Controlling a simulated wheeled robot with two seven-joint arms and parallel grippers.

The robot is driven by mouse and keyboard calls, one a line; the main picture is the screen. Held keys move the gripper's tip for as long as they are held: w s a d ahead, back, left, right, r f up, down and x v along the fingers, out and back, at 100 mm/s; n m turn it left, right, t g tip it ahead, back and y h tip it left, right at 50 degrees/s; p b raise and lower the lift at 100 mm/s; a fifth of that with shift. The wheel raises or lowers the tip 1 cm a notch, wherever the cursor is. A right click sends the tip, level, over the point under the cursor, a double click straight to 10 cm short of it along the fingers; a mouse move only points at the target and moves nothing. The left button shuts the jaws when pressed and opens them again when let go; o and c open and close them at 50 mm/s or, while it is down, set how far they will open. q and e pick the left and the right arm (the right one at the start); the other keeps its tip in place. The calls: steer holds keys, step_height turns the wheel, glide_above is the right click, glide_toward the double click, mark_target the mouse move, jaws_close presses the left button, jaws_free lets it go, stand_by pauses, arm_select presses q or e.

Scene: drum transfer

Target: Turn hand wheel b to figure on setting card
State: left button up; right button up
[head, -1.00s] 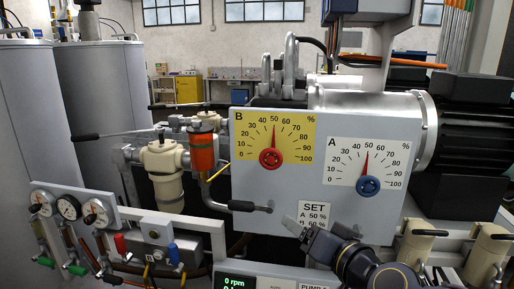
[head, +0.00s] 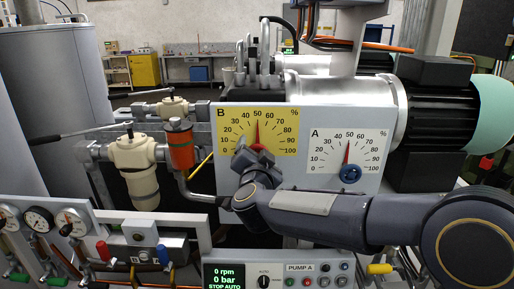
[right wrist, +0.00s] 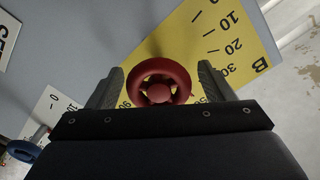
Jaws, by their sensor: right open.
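Red hand wheel B (head: 257,149) sits on the yellow B dial (head: 285,118), its red pointer standing near 50. My right gripper (head: 253,157) is in front of it and partly covers it. In the right wrist view the red wheel (right wrist: 160,82) lies between the open fingers (right wrist: 160,77), with a small gap on each side. The setting card is hidden behind my right arm in the head view; a cut-off part of the card (right wrist: 5,40) shows in the right wrist view. My left gripper is not in view.
Blue hand wheel A (head: 350,174) sits right of wheel B, on a white dial (head: 325,150) with its pointer near 50. A lever valve and orange cylinder (head: 181,147) stand left of the panel. A pump display (head: 227,276) is below.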

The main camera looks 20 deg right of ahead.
steer(key=shift+w+d, duration=0.2)
steer(key=shift+w, duration=0.35)
steer(key=c, duration=1)
steer(key=m+b, duration=0.3)
steer(key=m, duration=0.1)
steer(key=o, duration=1)
